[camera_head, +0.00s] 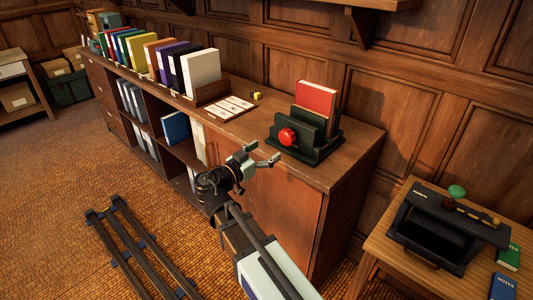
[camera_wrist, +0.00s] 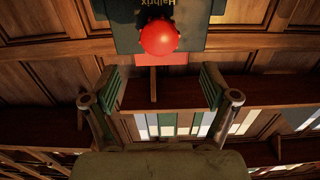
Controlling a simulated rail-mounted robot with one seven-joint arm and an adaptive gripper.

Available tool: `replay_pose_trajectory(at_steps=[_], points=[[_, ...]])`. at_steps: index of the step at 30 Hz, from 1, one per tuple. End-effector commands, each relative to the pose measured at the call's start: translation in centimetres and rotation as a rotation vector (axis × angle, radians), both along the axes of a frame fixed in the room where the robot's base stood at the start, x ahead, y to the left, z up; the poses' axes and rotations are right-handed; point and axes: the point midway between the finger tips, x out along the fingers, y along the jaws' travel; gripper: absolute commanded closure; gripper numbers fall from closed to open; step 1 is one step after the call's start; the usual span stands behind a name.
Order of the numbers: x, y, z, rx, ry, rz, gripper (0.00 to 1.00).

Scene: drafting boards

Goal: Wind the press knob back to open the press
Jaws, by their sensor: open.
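The press is a dark green book press (camera_head: 322,150) on the right end of the long wooden cabinet. A red book (camera_head: 315,98) stands upright in it, behind the front plate. The round red press knob (camera_head: 287,136) sticks out of that plate. In the wrist view the knob (camera_wrist: 159,37) is at top centre, in front of a dark plate with upside-down lettering. My gripper (camera_head: 262,154) is open and empty, in front of the cabinet and just short of the knob. In the wrist view its spread fingers (camera_wrist: 157,80) appear below the knob, which is not between them.
Several upright books (camera_head: 170,64) line the cabinet top to the left. A white card tray (camera_head: 223,108) and a small yellow block (camera_head: 256,95) lie left of the press. A side table at right holds a dark box (camera_head: 445,230) with a green knob.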

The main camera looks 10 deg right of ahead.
Motion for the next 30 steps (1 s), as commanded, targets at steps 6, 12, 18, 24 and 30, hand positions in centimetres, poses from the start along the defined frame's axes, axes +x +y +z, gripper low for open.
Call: replay_pose_trajectory(at_steps=[6,12,18,24,30], points=[[1.1,-1.4,0.3,0.0,0.002,-0.001,0.15],[2.7,-3.5,0.4,-0.001,0.004,-0.003,0.15],[4.4,-5.6,0.4,0.0,0.005,-0.001,0.15],[5.7,-7.4,-0.5,0.0,0.001,-0.001,0.15],[6.4,-8.3,-0.2,0.001,0.002,0.0,0.15]])
